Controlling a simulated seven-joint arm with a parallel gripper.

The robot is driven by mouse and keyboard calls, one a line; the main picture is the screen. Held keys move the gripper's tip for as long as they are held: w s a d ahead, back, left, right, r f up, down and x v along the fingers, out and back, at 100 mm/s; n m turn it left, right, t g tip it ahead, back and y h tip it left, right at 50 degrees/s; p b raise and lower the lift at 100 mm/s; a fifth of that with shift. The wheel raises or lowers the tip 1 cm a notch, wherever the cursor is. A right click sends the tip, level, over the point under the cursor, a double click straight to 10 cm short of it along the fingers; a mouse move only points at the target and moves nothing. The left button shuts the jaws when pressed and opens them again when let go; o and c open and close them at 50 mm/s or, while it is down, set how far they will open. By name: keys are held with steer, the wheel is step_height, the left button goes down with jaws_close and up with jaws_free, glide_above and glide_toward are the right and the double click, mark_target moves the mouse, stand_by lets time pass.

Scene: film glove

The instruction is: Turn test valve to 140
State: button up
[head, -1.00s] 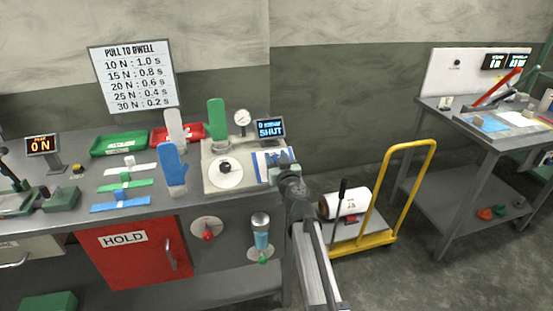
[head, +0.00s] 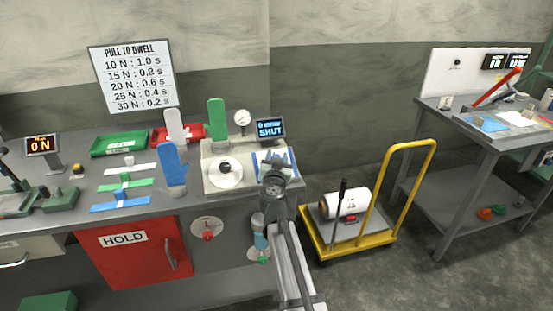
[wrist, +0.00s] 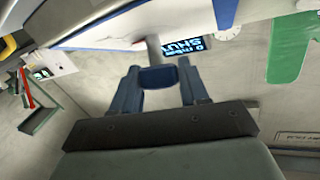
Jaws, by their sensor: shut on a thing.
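A dark knob on a round white dial (head: 224,173) sits on the pale bench unit and looks like the test valve; its markings are too small to read. A blue-lit display (head: 270,129) behind it reads SHUT, and it also shows upside down in the wrist view (wrist: 186,52). My gripper (head: 274,163) is over the right part of the unit, right of the dial and apart from it. In the wrist view its fingers (wrist: 158,90) are shut on a small dark blue block (wrist: 158,78). My wrist hides part of the unit's front right.
A round gauge (head: 242,117) and an upright green glove (head: 216,118) stand at the unit's back. A blue glove (head: 173,165) stands left of the dial. A red knob (head: 208,235) is on the bench front. A yellow trolley (head: 380,238) stands to the right.

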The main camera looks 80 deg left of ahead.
steer(key=m+t+h, duration=0.2)
steer(key=m, duration=0.1)
steer(key=m+t+h, duration=0.2)
steer(key=m+t, duration=0.1)
steer(key=m, duration=0.1)
steer(key=shift+a+r, duration=0.1)
steer(key=shift+a, duration=0.1)
steer(key=shift+w+d+m+t+h, duration=0.1)
steer(key=shift+m+t+h, duration=0.9)
steer(key=shift+m+h, duration=1.15)
steer(key=shift+d+h, duration=0.1)
steer(key=shift+h, duration=0.15)
steer(key=o, duration=1)
steer(key=shift+c, duration=0.2)
steer(key=v, duration=1.3)
steer(key=shift+s+d, duration=0.25)
steer(key=shift+s, duration=0.1)
